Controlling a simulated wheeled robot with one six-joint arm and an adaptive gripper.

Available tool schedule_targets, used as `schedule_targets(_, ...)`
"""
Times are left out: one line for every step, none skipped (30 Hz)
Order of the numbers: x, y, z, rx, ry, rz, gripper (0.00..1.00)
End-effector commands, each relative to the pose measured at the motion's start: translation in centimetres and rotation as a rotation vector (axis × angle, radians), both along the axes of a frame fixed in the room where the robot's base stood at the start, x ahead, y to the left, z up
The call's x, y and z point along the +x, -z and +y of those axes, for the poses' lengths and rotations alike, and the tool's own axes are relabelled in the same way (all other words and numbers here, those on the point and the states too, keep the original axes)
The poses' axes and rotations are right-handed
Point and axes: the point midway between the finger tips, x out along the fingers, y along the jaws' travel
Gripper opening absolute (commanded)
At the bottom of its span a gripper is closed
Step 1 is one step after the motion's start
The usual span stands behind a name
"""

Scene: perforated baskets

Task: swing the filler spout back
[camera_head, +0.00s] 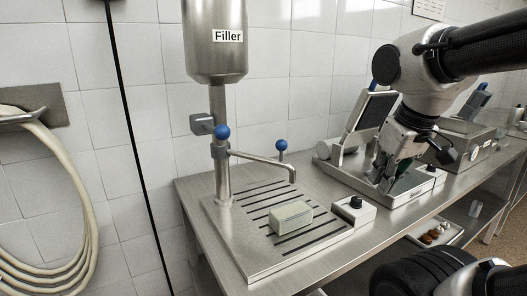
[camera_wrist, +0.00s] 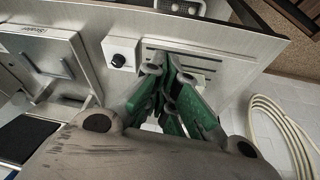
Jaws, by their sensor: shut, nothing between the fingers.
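The filler (camera_head: 213,50) is a steel tank on a post, labelled "Filler", at the left of the bench in the head view. Its spout (camera_head: 265,161) is a thin pipe that reaches right from the post and bends down at its end, above the slotted drip plate (camera_head: 256,197). A blue ball (camera_head: 222,132) sits on the post above the spout, and another blue ball (camera_head: 281,145) stands near the spout. My gripper (camera_head: 384,184) is shut and empty, right of the spout and well apart from it. In the wrist view my gripper (camera_wrist: 172,88) hides part of the slots; I cannot make out the spout there.
A pale block-shaped container (camera_head: 291,216) sits on the drip plate below the spout's end. A box with a black knob (camera_head: 353,212) stands beside the plate. A sealer-like machine (camera_head: 367,120) is behind my gripper. A hose (camera_head: 85,200) hangs on the left wall.

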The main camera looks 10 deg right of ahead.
Motion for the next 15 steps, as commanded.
schedule_targets(0.8,-0.4,0.5,-0.034,-0.079,0.025,0.0)
schedule_targets(1.3,-0.7,0.8,-0.061,-0.136,0.044,0.0)
schedule_targets(2.0,-1.1,1.3,-0.102,-0.226,0.072,0.0)
schedule_targets(2.7,-1.6,1.8,-0.138,-0.302,0.092,0.0)
schedule_targets(3.4,-2.0,2.3,-0.177,-0.38,0.116,0.0)
schedule_targets(4.3,-2.5,3.1,-0.231,-0.492,0.149,0.0)
schedule_targets(5.1,-3.0,3.9,-0.274,-0.576,0.173,0.0)
schedule_targets(5.9,-3.5,4.6,-0.316,-0.66,0.195,0.0)
schedule_targets(6.9,-4.1,5.7,-0.375,-0.771,0.226,0.0)
schedule_targets(7.6,-4.5,6.6,-0.418,-0.852,0.251,0.0)
schedule_targets(8.3,-4.9,7.6,-0.463,-0.935,0.273,0.0)
schedule_targets(9.3,-5.5,8.9,-0.523,-1.041,0.303,0.0)
schedule_targets(10.0,-6.0,10.1,-0.569,-1.12,0.323,0.0)
schedule_targets(10.6,-6.4,11.2,-0.615,-1.196,0.345,0.0)
schedule_targets(11.3,-6.9,12.8,-0.676,-1.293,0.374,0.0)
